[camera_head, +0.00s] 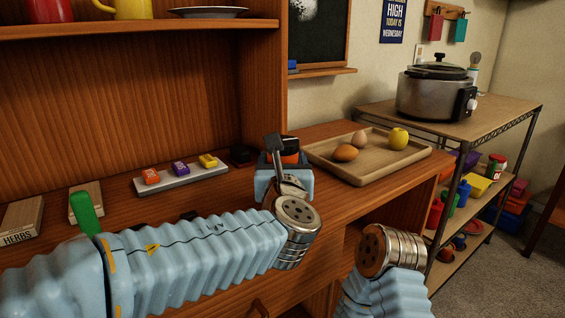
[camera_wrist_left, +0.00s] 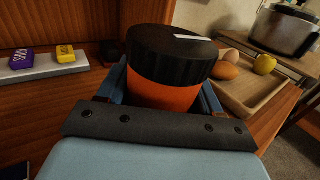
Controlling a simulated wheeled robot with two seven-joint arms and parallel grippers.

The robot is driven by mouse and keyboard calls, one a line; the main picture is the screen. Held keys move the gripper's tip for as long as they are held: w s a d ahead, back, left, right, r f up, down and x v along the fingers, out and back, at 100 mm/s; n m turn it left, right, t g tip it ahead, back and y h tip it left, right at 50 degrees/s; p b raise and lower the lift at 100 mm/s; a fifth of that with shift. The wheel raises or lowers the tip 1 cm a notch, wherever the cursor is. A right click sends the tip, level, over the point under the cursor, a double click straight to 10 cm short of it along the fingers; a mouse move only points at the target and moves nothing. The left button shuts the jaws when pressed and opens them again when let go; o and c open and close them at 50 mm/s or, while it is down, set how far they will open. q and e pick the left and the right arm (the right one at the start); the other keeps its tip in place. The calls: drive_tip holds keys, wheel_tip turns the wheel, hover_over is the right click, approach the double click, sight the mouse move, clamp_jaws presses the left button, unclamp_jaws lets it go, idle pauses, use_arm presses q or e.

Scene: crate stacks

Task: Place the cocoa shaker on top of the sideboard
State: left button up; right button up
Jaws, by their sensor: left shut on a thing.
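The cocoa shaker, an orange jar with a black ribbed lid, fills the middle of the left wrist view (camera_wrist_left: 165,97). In the head view only a bit of its orange side (camera_head: 289,157) and dark lid show behind my gripper. My left gripper (camera_head: 283,165) is shut on it, with blue fingers on both sides, and the shaker looks upright. It is over the wooden sideboard top (camera_head: 225,205), left of the tray; I cannot tell whether its base touches the wood. Part of my right arm shows at the bottom right, but its gripper is out of view.
A wooden tray (camera_head: 392,167) with eggs and a yellow fruit stands close on the right. A grey strip (camera_head: 182,178) with small coloured blocks and a herbs box (camera_head: 20,222) lie left. A dark object (camera_head: 241,154) sits behind. A pot (camera_head: 436,92) stands on the far rack.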

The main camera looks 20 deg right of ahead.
use_arm(q)
drive_tip(key=o, duration=1.1)
drive_tip(key=shift+o, duration=0.2)
drive_tip(key=shift+r+p, duration=0.2)
drive_tip(key=shift+p, duration=0.1)
drive_tip(key=b+v, duration=0.2)
drive_tip(key=v, duration=1)
drive_tip(key=shift+f, duration=0.15)
